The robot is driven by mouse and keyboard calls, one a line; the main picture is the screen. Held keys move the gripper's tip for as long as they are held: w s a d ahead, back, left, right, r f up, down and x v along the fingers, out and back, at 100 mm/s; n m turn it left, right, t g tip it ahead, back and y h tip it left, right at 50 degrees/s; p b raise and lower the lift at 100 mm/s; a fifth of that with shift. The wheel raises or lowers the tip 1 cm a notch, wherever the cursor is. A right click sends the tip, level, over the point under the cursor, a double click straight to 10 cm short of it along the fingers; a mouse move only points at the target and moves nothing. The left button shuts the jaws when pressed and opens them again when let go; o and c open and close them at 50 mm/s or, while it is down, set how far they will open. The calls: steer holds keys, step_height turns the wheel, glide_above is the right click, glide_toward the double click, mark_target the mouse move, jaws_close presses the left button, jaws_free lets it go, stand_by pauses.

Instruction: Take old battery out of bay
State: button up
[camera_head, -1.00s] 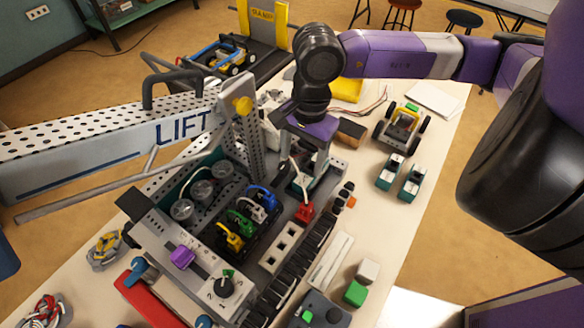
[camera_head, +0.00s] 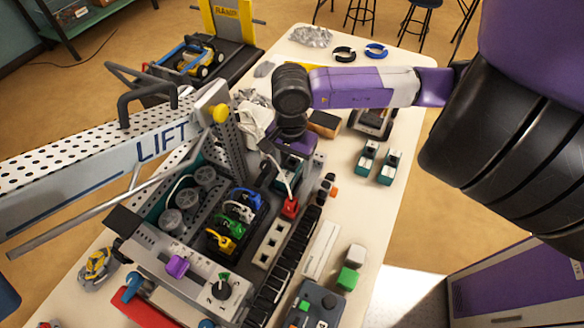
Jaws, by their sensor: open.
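The bay (camera_head: 307,182) is at the right end of the robot on the table, beside a red plug (camera_head: 290,207) with a pale cable. A grey-teal block (camera_head: 287,178), seemingly the old battery, shows in it under my gripper; its edges are partly covered. My gripper (camera_head: 284,164) points down right over the bay. Its jaws are open, but the wrist and purple housing hide most of the fingers, so I cannot tell whether they straddle the block or touch it. Two teal-and-white blocks (camera_head: 367,154) (camera_head: 389,166) stand apart on the table to the right.
The perforated LIFT arm (camera_head: 100,150) reaches across the left. A brown block (camera_head: 323,124) and a small wheeled car (camera_head: 372,122) are close behind the bay. A control box (camera_head: 318,304) and a white-green block (camera_head: 349,277) lie in front.

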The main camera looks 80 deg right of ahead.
jaws_close()
steer(key=shift+r, duration=0.15)
stand_by(0.4)
